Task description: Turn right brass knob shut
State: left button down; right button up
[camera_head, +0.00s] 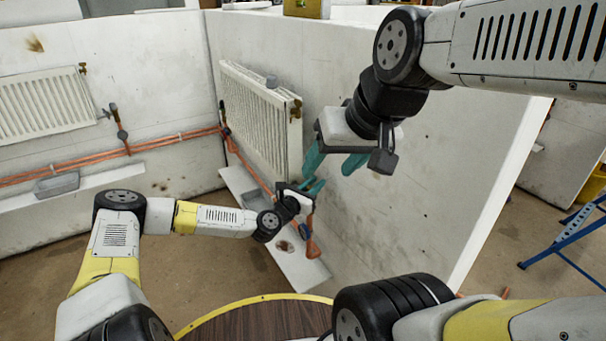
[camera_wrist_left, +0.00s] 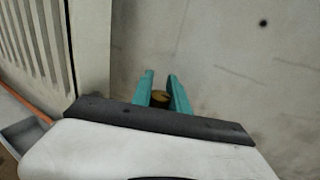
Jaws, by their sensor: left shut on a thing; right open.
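The brass knob (camera_wrist_left: 160,97) shows in the left wrist view between the two teal fingers of my left gripper (camera_wrist_left: 163,92), which is shut on it. In the head view my left gripper (camera_head: 312,187) is at the lower right end of the white radiator (camera_head: 262,118) on the right-hand wall. The knob cannot be made out there, hidden by the gripper. How far the knob is turned cannot be told. My right gripper (camera_head: 334,158) is open and empty, above and right of the left one, in front of the bare wall.
A second radiator (camera_head: 42,104) hangs on the left wall, with copper pipes (camera_head: 150,145) below it. Grey trays (camera_head: 57,184) sit on the low ledges. An orange object (camera_head: 311,240) hangs or stands below my left gripper. A blue stand (camera_head: 568,235) is at far right.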

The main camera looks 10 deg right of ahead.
pick_arm(q)
jog(key=shift+s+d+m+g+h, duration=0.1)
jog(key=shift+s+m+g+h, duration=0.5)
jog(key=shift+m+g, duration=1.95)
jog(key=shift+s+d+m+g+h, duration=0.1)
jog(key=shift+s+m+g+h, duration=0.4)
jog(key=shift+m+g, duration=2.05)
jog(key=shift+s+d+m+g+h, duration=0.1)
jog(key=shift+s+m+g+h, duration=0.6)
jog(key=shift+g, duration=3.2)
jog(key=shift+w+m, duration=0.3)
jog(key=shift+m, duration=0.2)
jog(key=c, duration=1.3)
grip_release()
jog(key=shift+a, duration=0.1)
jog(key=v, duration=0.7)
jog(key=shift+w+a, duration=0.2)
jog(key=shift+a, duration=0.05)
